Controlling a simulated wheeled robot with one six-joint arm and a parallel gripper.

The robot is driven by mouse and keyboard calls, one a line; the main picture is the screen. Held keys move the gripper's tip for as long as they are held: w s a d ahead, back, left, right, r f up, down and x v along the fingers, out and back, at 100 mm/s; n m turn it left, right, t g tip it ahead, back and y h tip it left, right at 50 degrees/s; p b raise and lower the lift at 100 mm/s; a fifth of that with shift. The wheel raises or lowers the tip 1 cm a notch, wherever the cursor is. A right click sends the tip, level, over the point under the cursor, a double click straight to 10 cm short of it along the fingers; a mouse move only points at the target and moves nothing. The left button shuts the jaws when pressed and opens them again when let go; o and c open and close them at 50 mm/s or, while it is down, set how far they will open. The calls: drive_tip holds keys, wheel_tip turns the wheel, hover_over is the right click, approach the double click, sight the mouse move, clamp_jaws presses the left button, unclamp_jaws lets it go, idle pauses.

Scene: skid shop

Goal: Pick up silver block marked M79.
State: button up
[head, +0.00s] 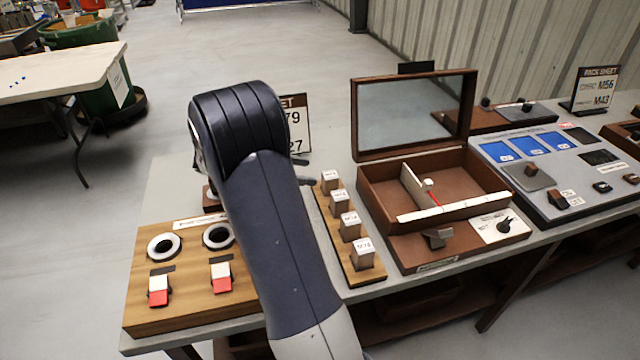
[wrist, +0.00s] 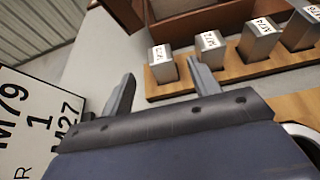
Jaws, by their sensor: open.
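Several silver blocks stand upright in a row on a wooden strip (head: 346,240), each with a marked top. I cannot tell which is M79. My gripper (wrist: 160,71) is open and empty, apart from the blocks; my arm mostly hides it in the head view.
A sheet (wrist: 22,125) showing M79 and M27 stands beside my gripper. A wooden panel (head: 190,312) with rings and red-white switches is left of the strip. An open brown box (head: 380,205) with raised lid stands to its right, then a blue-screened console (head: 545,205).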

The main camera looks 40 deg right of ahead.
sight(327, 175)
drive_tip(key=x, duration=0.8)
drive_tip(key=shift+d+f, duration=0.15)
drive_tip(key=shift+f, duration=0.1)
drive_tip(key=c, duration=1.2)
